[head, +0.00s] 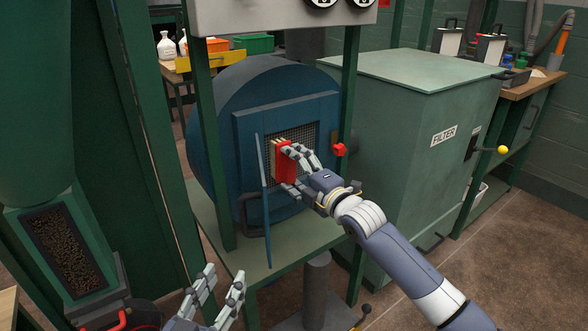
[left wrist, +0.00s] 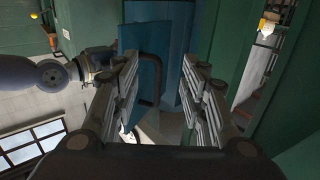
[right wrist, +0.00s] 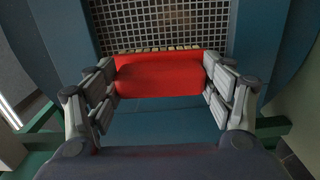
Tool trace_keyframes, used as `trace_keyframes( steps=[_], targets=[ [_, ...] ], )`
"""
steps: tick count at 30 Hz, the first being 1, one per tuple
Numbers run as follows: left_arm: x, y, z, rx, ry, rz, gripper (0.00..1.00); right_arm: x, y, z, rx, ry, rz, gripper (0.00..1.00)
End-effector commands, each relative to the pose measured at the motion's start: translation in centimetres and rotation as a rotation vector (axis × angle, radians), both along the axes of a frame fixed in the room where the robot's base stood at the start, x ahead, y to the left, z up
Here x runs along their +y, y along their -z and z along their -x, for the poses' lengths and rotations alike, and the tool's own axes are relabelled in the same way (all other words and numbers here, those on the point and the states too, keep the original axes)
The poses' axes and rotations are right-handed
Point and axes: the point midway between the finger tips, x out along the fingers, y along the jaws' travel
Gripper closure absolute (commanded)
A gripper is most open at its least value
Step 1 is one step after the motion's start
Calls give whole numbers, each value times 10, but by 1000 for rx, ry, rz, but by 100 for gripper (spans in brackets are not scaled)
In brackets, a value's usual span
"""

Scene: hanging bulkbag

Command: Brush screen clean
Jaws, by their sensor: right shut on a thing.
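The screen (head: 304,133) is a dark mesh set in the square opening of a blue round housing. It fills the top of the right wrist view (right wrist: 170,22). My right gripper (head: 288,170) is shut on a red brush (head: 284,163). In the right wrist view the red brush (right wrist: 160,75) sits between the fingers, with its pale bristle edge at the lower part of the mesh. Whether the bristles touch the mesh I cannot tell. My left gripper (head: 222,292) is open and empty, low in front of the housing; its spread fingers show in the left wrist view (left wrist: 160,90).
An open blue door (head: 263,200) with a handle stands left of the opening. A green post (head: 212,150) and a red knob (head: 340,150) flank the housing. A green FILTER cabinet (head: 420,150) stands right. The green table (head: 310,235) has bare surface in front.

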Motion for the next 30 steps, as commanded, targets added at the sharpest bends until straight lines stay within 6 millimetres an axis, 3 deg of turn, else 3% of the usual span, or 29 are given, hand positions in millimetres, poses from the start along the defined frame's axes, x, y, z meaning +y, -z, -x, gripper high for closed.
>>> trace_keyframes(
  steps=[7,21,30],
  targets=[
    [0,2,0,10,-1,-2,60,-2,-6,-3,-10,-1,-3,44],
    [-5,-39,0,-197,12,51,60,-30,-4,-21,-7,0,-1,44],
    [-7,-51,2,-253,15,67,60,-36,-4,-25,-5,0,-3,44]
  ],
)
